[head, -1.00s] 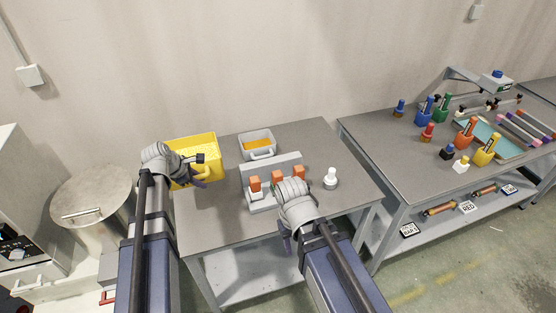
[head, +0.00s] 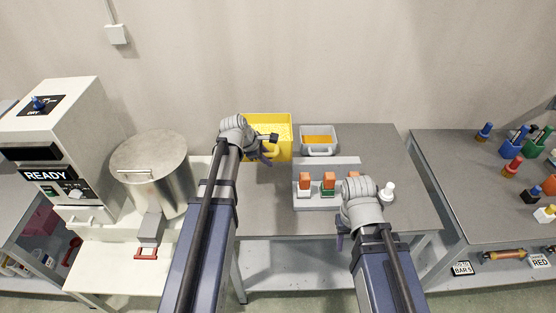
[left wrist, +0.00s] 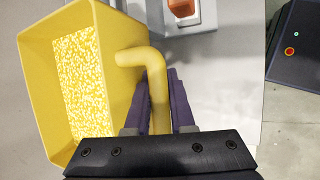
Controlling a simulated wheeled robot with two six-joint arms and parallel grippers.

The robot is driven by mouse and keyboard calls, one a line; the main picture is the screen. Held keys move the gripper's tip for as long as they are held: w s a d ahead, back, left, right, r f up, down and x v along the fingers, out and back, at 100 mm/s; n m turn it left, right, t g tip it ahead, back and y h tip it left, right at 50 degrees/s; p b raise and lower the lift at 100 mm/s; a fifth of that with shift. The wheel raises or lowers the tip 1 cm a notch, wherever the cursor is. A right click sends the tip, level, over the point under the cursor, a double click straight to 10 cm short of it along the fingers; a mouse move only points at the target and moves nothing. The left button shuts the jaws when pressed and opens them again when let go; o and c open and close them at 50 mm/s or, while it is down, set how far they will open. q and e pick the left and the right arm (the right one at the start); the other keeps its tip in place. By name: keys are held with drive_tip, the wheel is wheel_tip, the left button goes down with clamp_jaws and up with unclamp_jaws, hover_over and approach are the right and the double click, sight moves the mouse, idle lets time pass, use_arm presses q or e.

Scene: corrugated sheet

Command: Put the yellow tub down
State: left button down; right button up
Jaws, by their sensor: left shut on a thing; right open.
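The yellow tub (head: 283,121) is at the back left corner of the grey table (head: 262,211) in the head view. In the left wrist view the tub (left wrist: 120,68) holds yellow-and-white granules, and its bent handle (left wrist: 158,95) lies between my purple fingers. My left gripper (head: 266,152) is shut on that handle. I cannot tell whether the tub's base touches the tabletop. My right gripper (head: 341,238) is open, near the table's front edge; its fingers are partly hidden by the wrist.
A grey tub with orange contents (head: 318,139) stands right of the yellow tub. A grey rack with orange-topped items (head: 318,190) and a white bottle (head: 387,191) stand in front. A steel drum (head: 150,170) and a READY machine (head: 65,150) are at left.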

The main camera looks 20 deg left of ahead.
use_arm(q)
wheel_tip(320, 180, down, 12)
drive_tip(key=b, duration=1)
drive_tip(key=shift+r+b, duration=0.25)
drive_tip(key=shift+b, duration=0.1)
drive_tip(key=shift+f, duration=0.15)
wheel_tip(320, 180, down, 4)
drive_tip(key=b, duration=0.4)
drive_tip(key=shift+f+b, duration=0.2)
drive_tip(key=shift+b, duration=0.15)
drive_tip(key=shift+r, duration=0.1)
drive_tip(key=c, duration=0.8)
unclamp_jaws()
drive_tip(key=shift+o, duration=0.2)
